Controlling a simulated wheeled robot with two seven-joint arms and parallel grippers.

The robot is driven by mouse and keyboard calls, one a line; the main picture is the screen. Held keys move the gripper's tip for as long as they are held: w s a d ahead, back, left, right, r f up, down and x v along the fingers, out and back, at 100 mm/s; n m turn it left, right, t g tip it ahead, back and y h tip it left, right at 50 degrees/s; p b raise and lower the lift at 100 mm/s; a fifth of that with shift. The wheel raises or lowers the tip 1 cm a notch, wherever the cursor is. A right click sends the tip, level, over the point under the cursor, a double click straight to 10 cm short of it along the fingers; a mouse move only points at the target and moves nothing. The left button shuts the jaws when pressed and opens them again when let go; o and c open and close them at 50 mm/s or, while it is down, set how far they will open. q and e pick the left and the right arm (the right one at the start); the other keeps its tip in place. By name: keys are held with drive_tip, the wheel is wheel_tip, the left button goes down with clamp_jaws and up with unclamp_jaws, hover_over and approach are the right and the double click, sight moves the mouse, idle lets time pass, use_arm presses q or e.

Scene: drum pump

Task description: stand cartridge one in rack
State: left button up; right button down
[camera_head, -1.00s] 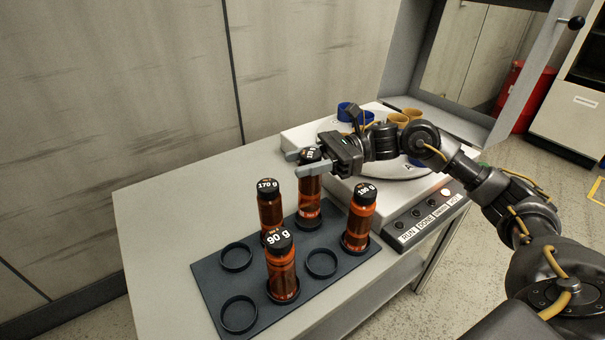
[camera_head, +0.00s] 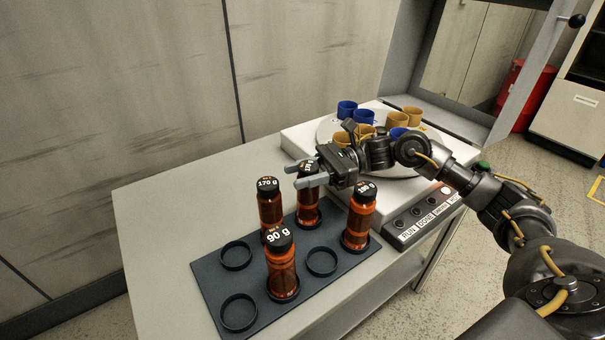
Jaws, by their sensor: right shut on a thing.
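My right gripper (camera_head: 308,176) is shut on an amber cartridge (camera_head: 307,207) just below its black cap. The cartridge is upright at the back of the dark rack (camera_head: 213,284), its foot at a ring there; I cannot tell whether it is fully seated. Its label is partly hidden by the fingers. Three other amber cartridges stand upright in the rack: the 170 g one (camera_head: 270,210), the 90 g one (camera_head: 281,268) in front, and one at the right (camera_head: 359,220) with a label that is hard to read. My left gripper is not in view.
Empty rings show in the rack at the left (camera_head: 236,257), front (camera_head: 239,313) and middle (camera_head: 321,262). A white machine (camera_head: 300,137) with a round plate holding blue and tan cups stands behind my right arm. Its button panel (camera_head: 424,216) is at the right. The table's left side is clear.

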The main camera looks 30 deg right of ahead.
drive_tip(key=c, duration=1.1)
unclamp_jaws()
drive_tip(key=shift+o, duration=1.2)
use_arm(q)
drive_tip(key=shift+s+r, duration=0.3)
use_arm(e)
drive_tip(key=shift+d, duration=0.55)
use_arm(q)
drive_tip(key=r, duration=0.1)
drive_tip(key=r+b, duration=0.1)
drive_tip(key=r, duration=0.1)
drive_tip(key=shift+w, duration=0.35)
use_arm(e)
drive_tip(key=d, duration=0.6)
drive_tip(key=shift+s+d, duration=0.2)
drive_tip(key=shift+d, duration=0.05)
drive_tip(key=shift+r, duration=0.1)
